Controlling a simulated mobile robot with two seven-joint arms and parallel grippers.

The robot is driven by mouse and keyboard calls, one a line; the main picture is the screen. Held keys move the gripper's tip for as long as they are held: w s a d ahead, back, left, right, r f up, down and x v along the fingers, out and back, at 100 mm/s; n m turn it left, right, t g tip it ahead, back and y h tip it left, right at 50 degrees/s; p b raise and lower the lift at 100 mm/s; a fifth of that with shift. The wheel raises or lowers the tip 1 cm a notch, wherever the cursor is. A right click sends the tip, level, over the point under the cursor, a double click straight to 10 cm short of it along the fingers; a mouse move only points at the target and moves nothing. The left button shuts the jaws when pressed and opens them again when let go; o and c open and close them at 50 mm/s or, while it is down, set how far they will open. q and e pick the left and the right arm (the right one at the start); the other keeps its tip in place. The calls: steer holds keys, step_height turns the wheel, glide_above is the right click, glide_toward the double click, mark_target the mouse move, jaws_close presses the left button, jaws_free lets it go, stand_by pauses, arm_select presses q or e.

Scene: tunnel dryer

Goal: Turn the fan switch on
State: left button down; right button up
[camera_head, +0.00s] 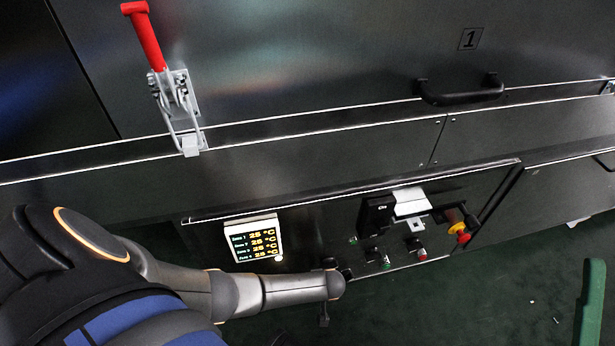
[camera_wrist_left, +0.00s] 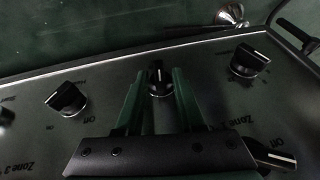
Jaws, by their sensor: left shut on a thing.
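In the left wrist view, my left gripper (camera_wrist_left: 157,92) is shut on a small black rotary knob (camera_wrist_left: 156,70) with a white pointer line, one green finger on each side. The label of this knob is hidden, so I cannot tell if it is the fan switch. In the head view my left arm reaches in from the left to the control panel (camera_head: 307,245); its gripper is mostly hidden there. My right gripper is not in view.
Other black knobs stand on the panel at left (camera_wrist_left: 66,100), upper right (camera_wrist_left: 248,60) and lower right (camera_wrist_left: 270,156). The head view shows a temperature display (camera_head: 254,241), a red emergency button (camera_head: 463,236), a red-handled clamp (camera_head: 145,40) and a black door handle (camera_head: 460,93).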

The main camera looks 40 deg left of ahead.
arm_select(q)
steer(key=shift+w+d+r, duration=0.1)
steer(key=shift+w+r, duration=0.15)
steer(key=shift+w, duration=0.05)
steer(key=c, duration=0.9)
jaws_free()
steer(key=shift+o, duration=0.2)
steer(key=shift+s, duration=0.1)
steer(key=shift+s+f, duration=0.1)
steer(key=shift+s, duration=0.05)
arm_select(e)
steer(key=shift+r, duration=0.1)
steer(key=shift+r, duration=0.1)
